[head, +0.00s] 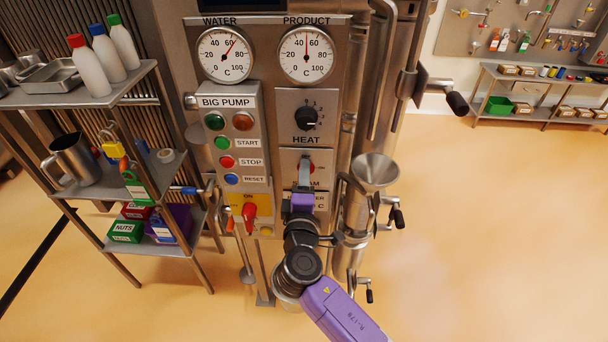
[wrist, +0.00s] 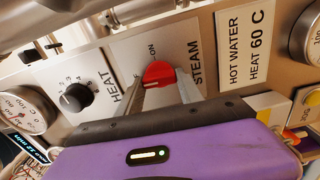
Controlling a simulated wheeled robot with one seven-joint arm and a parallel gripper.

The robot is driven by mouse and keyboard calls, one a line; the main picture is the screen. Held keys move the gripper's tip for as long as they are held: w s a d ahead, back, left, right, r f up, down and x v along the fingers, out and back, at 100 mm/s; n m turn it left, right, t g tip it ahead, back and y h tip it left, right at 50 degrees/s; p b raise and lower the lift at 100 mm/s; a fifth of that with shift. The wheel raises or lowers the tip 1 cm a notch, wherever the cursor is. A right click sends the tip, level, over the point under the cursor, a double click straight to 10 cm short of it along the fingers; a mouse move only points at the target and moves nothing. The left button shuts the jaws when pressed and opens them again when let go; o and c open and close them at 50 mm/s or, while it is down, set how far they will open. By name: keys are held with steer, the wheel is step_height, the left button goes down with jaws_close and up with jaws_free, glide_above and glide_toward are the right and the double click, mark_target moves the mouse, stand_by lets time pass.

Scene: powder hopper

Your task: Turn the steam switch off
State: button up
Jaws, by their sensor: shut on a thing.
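The steam switch is a red knob on a pale plate, seen in the wrist view (wrist: 158,72) beside the word STEAM, with an ON mark near it. In the head view a small red part of the switch (head: 312,167) shows beside my fingers, below the HEAT plate. My gripper (head: 304,166) reaches up to the panel there. In the wrist view my gripper (wrist: 160,88) has one finger on each side of the red knob, shut on it. The fingers hide part of the knob, and I cannot tell its exact setting.
The black HEAT knob (wrist: 76,97) sits close beside the steam plate. The HOT WATER label (wrist: 243,48) is on the other side. In the head view a steel funnel (head: 375,170) stands right of my gripper, and a red switch on yellow (head: 249,212) is lower left.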

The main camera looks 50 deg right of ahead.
steer(key=shift+a, duration=0.1)
stand_by(0.4)
steer(key=o, duration=1.4)
steer(key=b+v, duration=0.1)
steer(key=v, duration=0.6)
steer(key=shift+s+a, duration=0.25)
steer(key=shift+a, duration=0.05)
